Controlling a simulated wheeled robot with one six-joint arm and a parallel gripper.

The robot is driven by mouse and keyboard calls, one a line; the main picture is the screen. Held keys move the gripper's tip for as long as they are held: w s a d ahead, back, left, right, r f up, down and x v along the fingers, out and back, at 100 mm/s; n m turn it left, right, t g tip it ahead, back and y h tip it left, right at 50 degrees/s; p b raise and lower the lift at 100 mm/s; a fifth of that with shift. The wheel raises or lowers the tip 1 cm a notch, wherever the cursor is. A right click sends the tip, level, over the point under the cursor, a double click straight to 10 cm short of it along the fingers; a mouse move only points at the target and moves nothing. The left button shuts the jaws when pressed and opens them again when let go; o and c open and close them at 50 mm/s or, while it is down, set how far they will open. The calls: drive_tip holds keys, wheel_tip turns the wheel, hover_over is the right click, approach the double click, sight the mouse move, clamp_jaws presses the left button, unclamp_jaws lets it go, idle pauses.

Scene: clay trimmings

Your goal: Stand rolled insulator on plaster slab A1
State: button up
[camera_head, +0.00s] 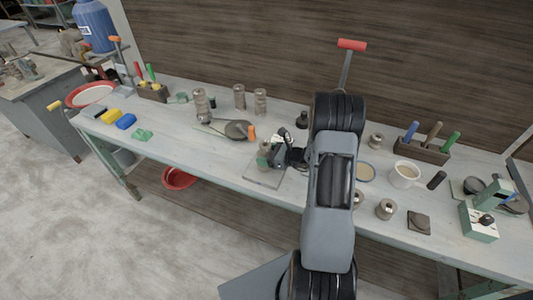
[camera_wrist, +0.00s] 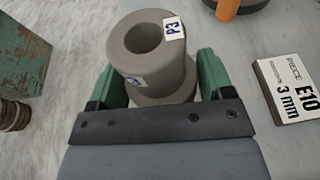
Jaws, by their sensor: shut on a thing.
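My gripper (camera_head: 271,153) is over a flat grey slab (camera_head: 262,181) near the front edge of the bench. In the wrist view the green fingers of my gripper (camera_wrist: 162,76) are shut on a grey hollow clay cylinder (camera_wrist: 148,72) with a wider foot and a P3 tag. I take it for the rolled insulator; it also shows in the head view (camera_head: 263,160), partly covered by the gripper. It looks upright. I cannot tell whether its foot touches the slab. No A1 mark is readable.
A white card (camera_wrist: 290,88) reading E10, 3 mm lies to the right in the wrist view. Ribbed clay pieces (camera_head: 239,97) stand behind at left. A dark round tool (camera_head: 238,130) lies left of the gripper. A cup (camera_head: 404,174) and tool rack (camera_head: 425,150) are at right.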

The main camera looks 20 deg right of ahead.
drive_tip(key=shift+f, duration=0.1)
drive_tip(key=o, duration=0.8)
drive_tip(key=shift+f, duration=0.1)
drive_tip(key=o, duration=0.5)
